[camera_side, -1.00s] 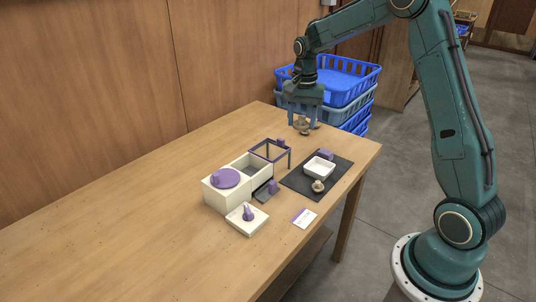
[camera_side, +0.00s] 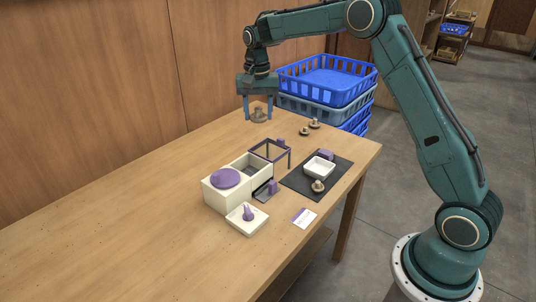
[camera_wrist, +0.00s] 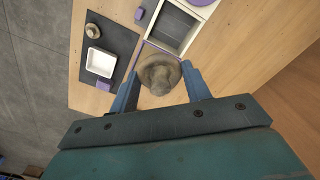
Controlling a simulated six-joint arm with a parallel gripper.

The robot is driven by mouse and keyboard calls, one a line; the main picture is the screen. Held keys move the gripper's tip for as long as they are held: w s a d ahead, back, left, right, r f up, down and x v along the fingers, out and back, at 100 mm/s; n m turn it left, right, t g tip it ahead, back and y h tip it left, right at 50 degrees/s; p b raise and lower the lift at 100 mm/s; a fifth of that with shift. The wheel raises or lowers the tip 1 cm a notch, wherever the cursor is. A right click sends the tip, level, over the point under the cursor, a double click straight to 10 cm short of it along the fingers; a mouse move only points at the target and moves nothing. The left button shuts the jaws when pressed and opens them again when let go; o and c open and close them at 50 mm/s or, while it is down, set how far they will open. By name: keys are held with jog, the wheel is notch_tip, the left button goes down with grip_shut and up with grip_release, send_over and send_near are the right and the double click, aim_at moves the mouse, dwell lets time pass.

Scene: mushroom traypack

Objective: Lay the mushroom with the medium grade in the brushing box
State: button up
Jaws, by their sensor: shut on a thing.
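My gripper (camera_side: 259,117) is shut on a brown mushroom (camera_side: 259,113) and holds it above the far end of the table. In the wrist view the held mushroom (camera_wrist: 160,72) is between the two blue fingers, cap and stem both showing. A cream box (camera_side: 224,199) with a round purple disc (camera_side: 225,178) on top and one open compartment stands left of centre; it also shows at the top of the wrist view (camera_wrist: 190,9). The held mushroom is apart from it. Two mushrooms (camera_side: 304,131) (camera_side: 315,123) stand on the far right of the table. I cannot read any grade.
A dark mat (camera_side: 297,181) holds a white tray (camera_side: 318,170), a mushroom (camera_side: 318,186) and a purple block (camera_side: 326,154). A purple open frame (camera_side: 269,146) stands behind the box. A cream plate with purple cone (camera_side: 247,219) and a card (camera_side: 304,218) lie in front.

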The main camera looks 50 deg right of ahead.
jog(key=shift+w+a+r+n, duration=0.2)
jog(key=shift+w+a, duration=0.25)
jog(key=shift+a, duration=0.25)
jog(key=shift+w+a+r+n, duration=0.1)
jog(key=shift+w+a+n, duration=0.1)
jog(key=shift+w+a, duration=0.35)
jog(key=shift+s+a+f, duration=0.1)
notch_tip(320, 180, down, 16)
jog(key=shift+r, duration=0.2)
jog(key=shift+f, duration=0.1)
jog(key=shift+f, duration=2)
jog(key=shift+f, duration=0.1)
jog(key=o, duration=0.4)
jog(key=shift+o, duration=0.2)
